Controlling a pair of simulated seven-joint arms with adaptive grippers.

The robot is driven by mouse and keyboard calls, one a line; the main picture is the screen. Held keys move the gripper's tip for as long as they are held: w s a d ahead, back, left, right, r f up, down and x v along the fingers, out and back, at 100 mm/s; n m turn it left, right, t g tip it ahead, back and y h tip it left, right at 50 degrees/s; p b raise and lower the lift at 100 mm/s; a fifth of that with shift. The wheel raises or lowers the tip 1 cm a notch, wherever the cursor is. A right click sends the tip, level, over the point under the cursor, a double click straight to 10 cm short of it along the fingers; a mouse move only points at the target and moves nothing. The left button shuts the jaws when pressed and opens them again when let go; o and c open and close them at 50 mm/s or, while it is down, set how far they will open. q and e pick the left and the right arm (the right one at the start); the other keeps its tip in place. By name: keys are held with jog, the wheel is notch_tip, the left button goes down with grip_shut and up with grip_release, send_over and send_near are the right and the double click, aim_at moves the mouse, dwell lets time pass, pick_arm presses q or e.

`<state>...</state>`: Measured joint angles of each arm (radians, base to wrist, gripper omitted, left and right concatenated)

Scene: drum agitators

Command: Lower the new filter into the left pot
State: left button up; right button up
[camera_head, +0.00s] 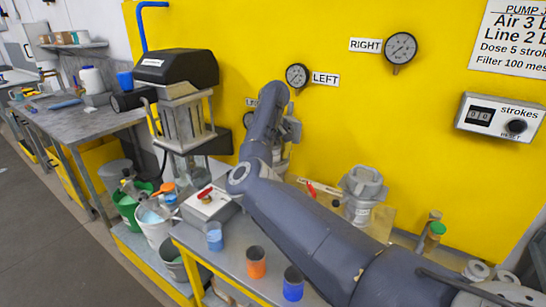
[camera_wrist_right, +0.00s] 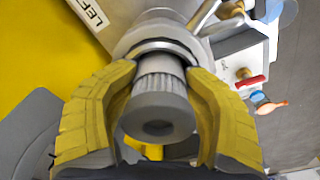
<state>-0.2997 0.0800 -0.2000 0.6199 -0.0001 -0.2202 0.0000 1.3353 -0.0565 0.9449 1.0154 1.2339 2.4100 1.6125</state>
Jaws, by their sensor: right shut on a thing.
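The new filter (camera_wrist_right: 160,105) is a grey pleated cylinder with a dark hole in its near end cap. In the right wrist view it sits between the two yellow fingers of my right gripper (camera_wrist_right: 160,118), which is shut on it. Its far end meets the round metal rim of the left pot (camera_wrist_right: 150,42); how deep it sits inside cannot be told. In the head view my right gripper (camera_head: 287,140) is at the left pot, largely hidden behind my own arm. My left gripper is not in view.
The right pot (camera_head: 362,190) stands right of my arm. A grey box with a red valve handle (camera_head: 204,194), a blue-filled beaker (camera_head: 214,236), an orange cup (camera_head: 256,262) and a blue cup (camera_head: 293,284) stand along the bench front. The yellow wall (camera_head: 440,170) rises behind.

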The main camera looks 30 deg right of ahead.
jog(key=shift+s+a+f, duration=0.1)
jog(key=shift+a+f, duration=0.05)
jog(key=shift+f, duration=0.55)
jog(key=shift+s+a+f, duration=0.1)
jog(key=shift+a+f, duration=0.05)
jog(key=shift+f, duration=0.5)
jog(key=o, duration=1.8)
jog(key=shift+c, duration=0.2)
jog(key=shift+r, duration=0.1)
jog(key=shift+w+r, duration=0.1)
jog(key=shift+r, duration=0.45)
notch_tip(320, 180, up, 13)
jog(key=shift+f, duration=0.1)
